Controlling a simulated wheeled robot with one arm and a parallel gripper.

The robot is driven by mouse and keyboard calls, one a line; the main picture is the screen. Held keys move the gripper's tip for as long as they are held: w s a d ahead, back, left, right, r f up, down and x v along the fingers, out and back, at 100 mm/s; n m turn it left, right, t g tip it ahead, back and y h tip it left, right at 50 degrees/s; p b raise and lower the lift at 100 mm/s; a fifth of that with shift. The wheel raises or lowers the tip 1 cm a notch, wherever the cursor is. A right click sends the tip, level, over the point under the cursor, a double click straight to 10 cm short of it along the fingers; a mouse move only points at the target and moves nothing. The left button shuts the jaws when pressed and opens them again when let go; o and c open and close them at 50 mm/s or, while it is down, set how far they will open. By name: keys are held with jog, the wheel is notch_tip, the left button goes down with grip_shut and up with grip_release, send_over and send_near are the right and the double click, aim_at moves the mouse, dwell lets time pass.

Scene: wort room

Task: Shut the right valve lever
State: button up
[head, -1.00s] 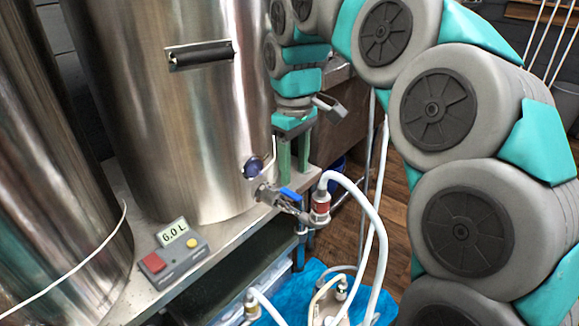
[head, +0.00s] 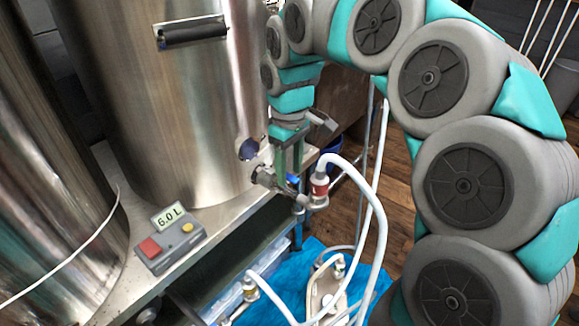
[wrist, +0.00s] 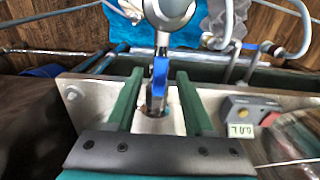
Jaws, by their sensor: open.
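A valve (head: 266,177) with a blue lever (head: 292,180) sticks out low on the front of the right steel vessel. In the wrist view the blue lever (wrist: 160,76) points away from the vessel, roughly in line with the valve's pipe. My gripper (head: 288,172) points down over the valve and partly hides the lever in the head view. In the wrist view its two green fingers (wrist: 159,88) are apart, one on each side of the lever, with a gap on both sides. Nothing is held.
A white hose (head: 375,200) leads from the red-ringed coupling (head: 319,187) beyond the lever. A control box (head: 170,245) reading 6.0 L stands on the steel bench (head: 215,222). A pump (head: 325,290) sits below on blue sheeting (head: 290,275). A left vessel (head: 45,180) stands close by.

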grip_shut()
dwell(0.4)
dwell(1.0)
